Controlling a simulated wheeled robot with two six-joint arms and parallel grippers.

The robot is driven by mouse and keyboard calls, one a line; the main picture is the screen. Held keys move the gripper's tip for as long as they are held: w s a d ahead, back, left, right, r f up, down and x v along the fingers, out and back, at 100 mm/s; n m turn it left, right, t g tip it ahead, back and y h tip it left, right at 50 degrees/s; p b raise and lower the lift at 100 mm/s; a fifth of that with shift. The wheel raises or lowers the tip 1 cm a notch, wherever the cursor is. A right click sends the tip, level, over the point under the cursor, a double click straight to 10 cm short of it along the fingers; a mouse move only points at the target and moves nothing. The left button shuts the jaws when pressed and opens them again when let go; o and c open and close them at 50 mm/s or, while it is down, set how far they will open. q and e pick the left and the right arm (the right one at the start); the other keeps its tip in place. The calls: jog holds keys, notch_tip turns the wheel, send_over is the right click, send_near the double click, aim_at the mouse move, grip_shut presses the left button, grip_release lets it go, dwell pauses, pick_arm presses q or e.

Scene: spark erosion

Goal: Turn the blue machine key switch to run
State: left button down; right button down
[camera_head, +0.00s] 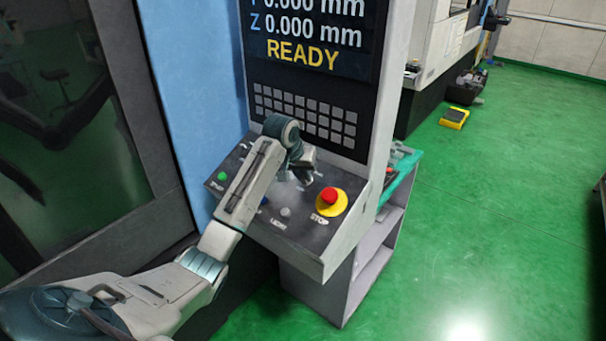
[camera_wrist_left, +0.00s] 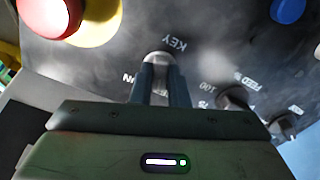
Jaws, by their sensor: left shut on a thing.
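The key switch (camera_wrist_left: 158,57) is a pale round knob on the dark sloped control panel (camera_head: 305,234) of the blue machine, beside the printed word KEY. My left gripper (camera_head: 305,177) reaches down to the panel from the left. In the wrist view my left gripper (camera_wrist_left: 160,75) has its two dark fingers shut on the key switch, and they hide part of it. A partly covered label shows to the left of the fingers. The switch's exact angle cannot be told. In the head view my gripper hides the switch. My right gripper is not in view.
A red stop button (camera_head: 330,195) on a yellow base sits close right of my gripper. A green button (camera_head: 222,177) and a white one (camera_head: 285,212) are nearby. The screen (camera_head: 315,35) above reads READY. The wrist view shows a feed knob (camera_wrist_left: 236,98) and a blue button (camera_wrist_left: 288,10).

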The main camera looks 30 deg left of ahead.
pick_arm(q)
jog(key=m, duration=1)
jog(key=shift+a, duration=0.1)
jog(key=shift+m, duration=0.3)
jog(key=shift+r, duration=0.1)
jog(key=c, duration=1.4)
grip_release()
jog(key=shift+s+r, duration=0.1)
jog(key=shift+r, duration=0.1)
jog(key=b+v, duration=0.3)
jog(key=v, duration=0.7)
